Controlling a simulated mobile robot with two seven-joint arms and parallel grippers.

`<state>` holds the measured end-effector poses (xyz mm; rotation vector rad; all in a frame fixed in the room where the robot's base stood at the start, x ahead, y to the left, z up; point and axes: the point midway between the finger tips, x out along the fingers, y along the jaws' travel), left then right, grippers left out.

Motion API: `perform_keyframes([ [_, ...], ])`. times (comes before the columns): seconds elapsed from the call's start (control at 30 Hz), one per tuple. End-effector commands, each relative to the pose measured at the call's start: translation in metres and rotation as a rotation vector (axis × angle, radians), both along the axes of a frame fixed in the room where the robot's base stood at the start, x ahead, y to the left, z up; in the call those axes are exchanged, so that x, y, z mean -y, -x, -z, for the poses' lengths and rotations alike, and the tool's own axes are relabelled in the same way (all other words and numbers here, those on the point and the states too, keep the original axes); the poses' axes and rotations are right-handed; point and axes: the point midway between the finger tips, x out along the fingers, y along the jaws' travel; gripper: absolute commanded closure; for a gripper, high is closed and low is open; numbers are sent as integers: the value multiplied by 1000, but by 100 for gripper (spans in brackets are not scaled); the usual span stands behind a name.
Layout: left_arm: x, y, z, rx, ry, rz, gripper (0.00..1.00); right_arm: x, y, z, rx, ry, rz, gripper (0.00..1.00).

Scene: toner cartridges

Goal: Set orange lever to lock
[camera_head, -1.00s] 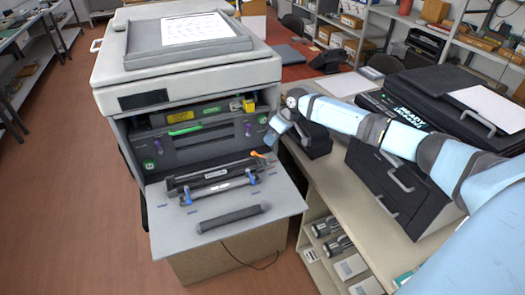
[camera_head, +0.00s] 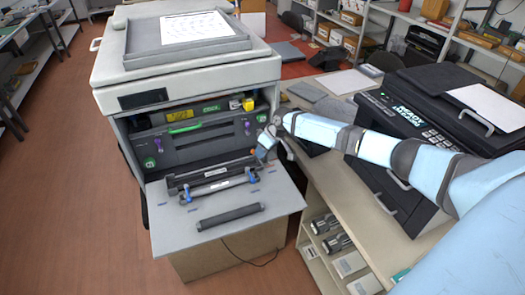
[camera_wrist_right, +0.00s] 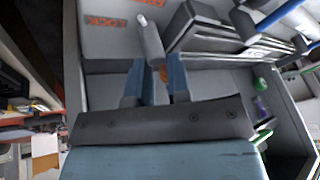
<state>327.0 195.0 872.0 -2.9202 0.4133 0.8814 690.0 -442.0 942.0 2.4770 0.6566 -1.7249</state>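The orange lever (camera_head: 254,152) is at the right end of the dark unit in the open copier, and my right gripper (camera_head: 262,156) covers most of it. A grey rod with a pale tip (camera_wrist_right: 150,42) lies just beyond the fingertips. An orange LOCK label (camera_wrist_right: 105,22) is beside it, upside down. The lever's full angle is hidden. My left gripper is not in view.
The copier's grey front door (camera_head: 165,232) is folded down like a shelf. A dark roller cartridge (camera_head: 230,216) and a unit with blue clips (camera_head: 218,185) lie on it. A bench (camera_head: 340,195) with a black printer (camera_head: 400,190) stands to the right.

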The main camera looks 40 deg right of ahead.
Motion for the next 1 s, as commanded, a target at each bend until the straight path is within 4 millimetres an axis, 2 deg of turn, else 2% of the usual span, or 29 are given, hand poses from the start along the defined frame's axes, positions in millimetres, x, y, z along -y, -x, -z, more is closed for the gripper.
perform_keyframes([
  [0.37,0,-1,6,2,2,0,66,-1,0,2,1,-1,-51,100],
  [1.0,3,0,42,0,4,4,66,-7,2,2,1,0,-456,100],
])
